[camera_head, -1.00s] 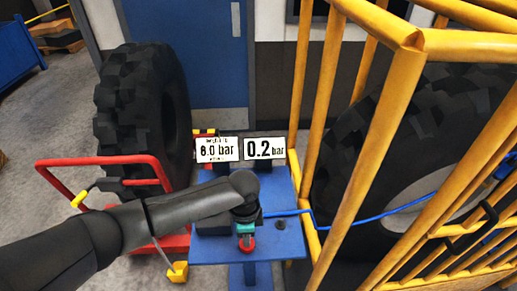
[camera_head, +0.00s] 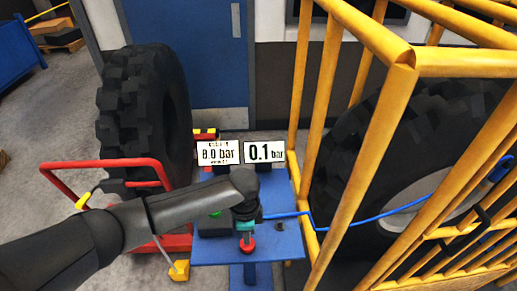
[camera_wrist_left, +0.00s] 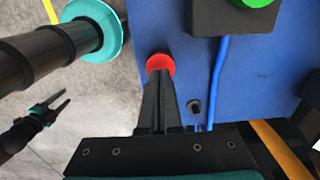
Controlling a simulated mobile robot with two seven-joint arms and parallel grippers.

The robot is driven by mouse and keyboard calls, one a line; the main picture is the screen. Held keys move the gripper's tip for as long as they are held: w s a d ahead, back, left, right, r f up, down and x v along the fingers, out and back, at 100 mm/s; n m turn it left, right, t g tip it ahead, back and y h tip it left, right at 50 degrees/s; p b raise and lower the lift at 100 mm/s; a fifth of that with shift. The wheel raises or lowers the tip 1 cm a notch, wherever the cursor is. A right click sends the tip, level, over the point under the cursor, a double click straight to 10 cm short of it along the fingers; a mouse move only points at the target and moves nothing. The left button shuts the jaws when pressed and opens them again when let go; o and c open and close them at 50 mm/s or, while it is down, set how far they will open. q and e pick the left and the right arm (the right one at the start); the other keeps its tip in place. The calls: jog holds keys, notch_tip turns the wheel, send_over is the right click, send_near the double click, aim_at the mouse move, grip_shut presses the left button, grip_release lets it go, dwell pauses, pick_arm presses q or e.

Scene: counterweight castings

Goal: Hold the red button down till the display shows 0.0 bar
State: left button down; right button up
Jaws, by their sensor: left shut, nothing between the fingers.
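The red button (camera_head: 248,246) is on the blue stand, and it also shows in the left wrist view (camera_wrist_left: 160,63). My left gripper (camera_head: 246,237) is shut and empty. Its fingertips (camera_wrist_left: 160,73) meet the near side of the button and cover part of it; they look to be pressing it. The display (camera_head: 264,151) reads 0.1 bar. Beside it, a white sign (camera_head: 218,153) carries another bar figure, its first digit unclear. My right gripper (camera_wrist_left: 55,104) shows small at the left of the left wrist view, its fingers apart and empty.
The blue stand's top (camera_head: 280,240) also bears a green button (camera_wrist_left: 250,2) on a dark box. A blue hose (camera_head: 285,214) runs right to a big tyre inside a yellow cage (camera_head: 345,190). Another tyre (camera_head: 145,110) and a red frame (camera_head: 95,162) stand left.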

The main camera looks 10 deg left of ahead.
pick_arm(q)
notch_tip(320, 180, up, 3)
jog(key=p, duration=0.3)
jog(key=shift+r+p, duration=0.65)
jog(key=shift+r, duration=0.35)
pick_arm(e)
notch_tip(320, 180, up, 4)
jog(key=shift+r, duration=0.1)
